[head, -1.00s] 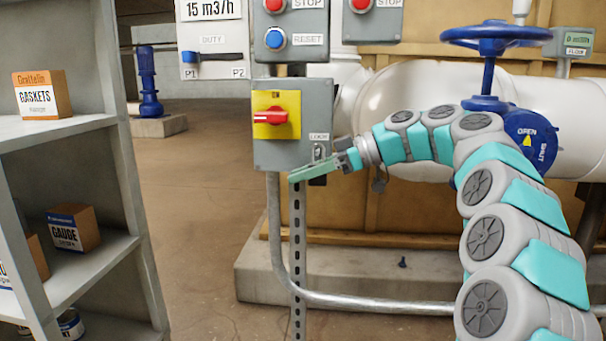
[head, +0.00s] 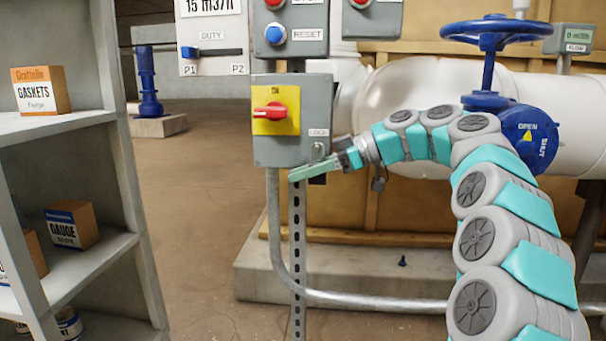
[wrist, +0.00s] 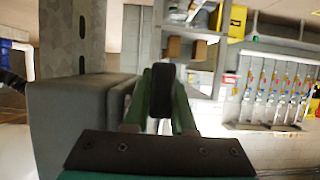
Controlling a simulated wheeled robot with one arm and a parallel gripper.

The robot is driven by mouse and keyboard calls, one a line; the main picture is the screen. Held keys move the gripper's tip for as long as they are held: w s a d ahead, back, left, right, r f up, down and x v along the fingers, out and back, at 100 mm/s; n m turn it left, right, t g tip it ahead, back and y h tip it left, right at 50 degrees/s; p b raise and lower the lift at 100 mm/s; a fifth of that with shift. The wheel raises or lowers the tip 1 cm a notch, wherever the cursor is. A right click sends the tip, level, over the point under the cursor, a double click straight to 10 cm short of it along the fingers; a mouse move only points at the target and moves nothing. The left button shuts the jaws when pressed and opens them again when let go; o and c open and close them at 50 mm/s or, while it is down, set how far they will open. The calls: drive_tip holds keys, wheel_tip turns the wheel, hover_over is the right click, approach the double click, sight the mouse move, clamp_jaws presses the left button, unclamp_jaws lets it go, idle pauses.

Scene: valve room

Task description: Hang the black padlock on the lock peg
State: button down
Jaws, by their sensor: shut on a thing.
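My gripper (head: 308,174) is at the lower right corner of the grey switch box (head: 262,148), with its green fingers just below the LOCK label. In the wrist view, the green fingers (wrist: 161,100) are closed on the black padlock (wrist: 162,90), whose dark body shows between them. A small metal shape (head: 318,150) shows under the LOCK label, just above the fingers. I cannot tell whether it is the lock peg, the padlock's shackle, or both together.
The switch box has a red handle (head: 270,111) on a yellow plate. A perforated metal post (head: 298,235) and a bent conduit (head: 276,250) run below it. A blue handwheel (head: 488,40) stands right, behind my arm. Grey shelving (head: 70,125) is at left, with open floor between.

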idle(0.3)
drive_tip(key=c, duration=0.7)
unclamp_jaws()
drive_tip(key=shift+r, duration=0.1)
